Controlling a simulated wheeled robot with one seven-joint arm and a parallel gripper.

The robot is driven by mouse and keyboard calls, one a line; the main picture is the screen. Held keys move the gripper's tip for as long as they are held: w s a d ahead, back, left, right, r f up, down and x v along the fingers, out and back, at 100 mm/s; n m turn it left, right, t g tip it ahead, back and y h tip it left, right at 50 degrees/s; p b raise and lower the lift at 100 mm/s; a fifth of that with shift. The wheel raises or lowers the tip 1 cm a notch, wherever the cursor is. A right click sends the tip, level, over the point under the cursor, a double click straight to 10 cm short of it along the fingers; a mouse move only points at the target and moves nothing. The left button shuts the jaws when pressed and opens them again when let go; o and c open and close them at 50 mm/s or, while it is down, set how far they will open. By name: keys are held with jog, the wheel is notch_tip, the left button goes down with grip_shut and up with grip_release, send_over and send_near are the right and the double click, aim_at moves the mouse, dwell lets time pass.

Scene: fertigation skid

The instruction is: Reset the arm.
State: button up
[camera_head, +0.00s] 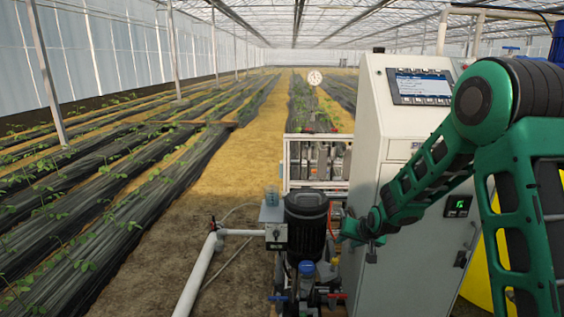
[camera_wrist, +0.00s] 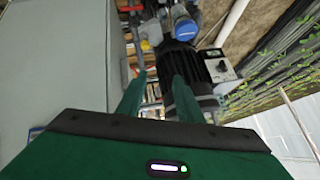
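My green arm reaches in from the right in the head view, bent down and to the left across the front of the white control cabinet (camera_head: 408,180). My gripper (camera_head: 350,237) is beside the cabinet's left edge, close to the black pump motor (camera_head: 306,222). In the wrist view my gripper (camera_wrist: 159,78) has its two green fingers apart with nothing seen between them but background. The black motor (camera_wrist: 184,62) shows just beyond the right finger. I cannot tell whether the gripper touches anything.
A blue-capped part (camera_head: 306,268) and red and blue valve handles sit below the motor. A white pipe (camera_head: 200,272) runs along the floor at left. A white rack (camera_head: 318,160) stands behind. The sandy aisle (camera_head: 235,165) and planted rows lie beyond.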

jog(key=s+d+r+m+g+h, duration=0.1)
jog(key=s+d+r+g+h, duration=0.1)
jog(key=s+d+r, duration=0.75)
jog(key=s+d+r+m+g+h, duration=0.15)
jog(key=s+d, duration=0.55)
jog(key=s, duration=0.7)
jog(key=s+d+r+g+y, duration=0.1)
jog(key=s+r+g, duration=0.1)
jog(key=s, duration=1)
jog(key=s+d+r+m+g+y, duration=0.1)
jog(key=s+g, duration=0.1)
jog(key=s, duration=1.1)
jog(key=shift+r, duration=0.4)
jog(key=shift+w+f+g, duration=0.25)
jog(key=shift+w, duration=0.4)
